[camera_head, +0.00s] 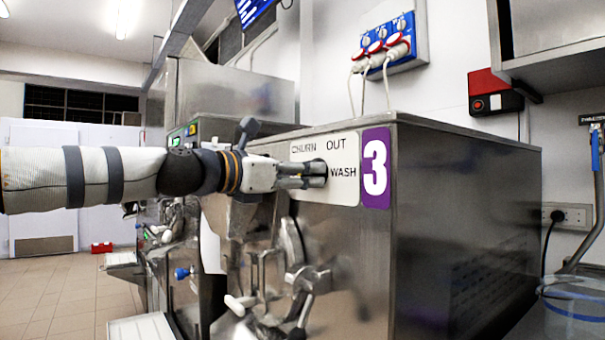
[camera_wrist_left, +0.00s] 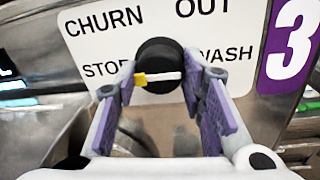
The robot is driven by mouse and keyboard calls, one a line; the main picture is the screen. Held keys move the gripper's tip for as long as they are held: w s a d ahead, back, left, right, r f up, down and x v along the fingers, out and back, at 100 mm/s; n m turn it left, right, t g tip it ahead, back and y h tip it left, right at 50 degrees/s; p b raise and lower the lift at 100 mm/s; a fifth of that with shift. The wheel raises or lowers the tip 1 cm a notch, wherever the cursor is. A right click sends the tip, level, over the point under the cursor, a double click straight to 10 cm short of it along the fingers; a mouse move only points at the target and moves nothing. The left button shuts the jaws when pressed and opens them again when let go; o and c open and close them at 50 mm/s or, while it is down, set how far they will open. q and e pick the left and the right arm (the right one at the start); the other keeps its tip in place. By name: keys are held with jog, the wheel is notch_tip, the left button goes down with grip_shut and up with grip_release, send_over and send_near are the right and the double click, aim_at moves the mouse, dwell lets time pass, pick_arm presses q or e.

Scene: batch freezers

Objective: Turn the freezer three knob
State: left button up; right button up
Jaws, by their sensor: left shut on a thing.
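The freezer three knob (camera_wrist_left: 158,52) is black and round, with a white bar across its face and a yellow tip at the bar's left end. The bar lies nearly level, its yellow tip toward STOP and its other end toward WASH. The knob sits on a white label plate (camera_head: 306,147) marked CHURN, OUT, STOP and WASH, beside a purple sign (camera_head: 376,167) with a white 3. My left gripper (camera_head: 318,174) reaches the plate from the left. In the left wrist view its fingers (camera_wrist_left: 160,80) are shut on the knob from both sides. My right gripper is not in view.
The steel freezer body (camera_head: 465,215) fills the right. Metal spout parts and handles (camera_head: 295,285) stick out below my left arm. Another machine (camera_head: 225,92) stands behind it. A blue socket panel (camera_head: 388,48) hangs on the wall. Open tiled floor (camera_head: 55,290) lies at left.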

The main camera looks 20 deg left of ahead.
pick_arm(q)
jog(key=shift+m, duration=0.3)
jog(key=m, duration=0.3)
jog(key=shift+f+m, duration=0.15)
jog(key=shift+m, duration=0.25)
jog(key=m+h, duration=0.1)
jog(key=m, duration=0.6)
jog(key=m+b, duration=0.1)
jog(key=m, duration=0.6)
jog(key=shift+w+a+f+m+h, duration=0.1)
jog(key=shift+w+a+m+h, duration=0.05)
jog(key=shift+m+h, duration=0.2)
jog(key=shift+r+m+g+h+b, duration=0.2)
jog(key=shift+m+b, duration=0.25)
jog(key=shift+m, duration=2.65)
jog(key=shift+r+m+g+h+b, duration=0.15)
jog(key=shift+m+g+b, duration=0.3)
jog(key=shift+m, duration=2.7)
jog(key=shift+r+m+g+h+b, duration=0.15)
jog(key=shift+m+b, duration=0.35)
jog(key=shift+m, duration=2.6)
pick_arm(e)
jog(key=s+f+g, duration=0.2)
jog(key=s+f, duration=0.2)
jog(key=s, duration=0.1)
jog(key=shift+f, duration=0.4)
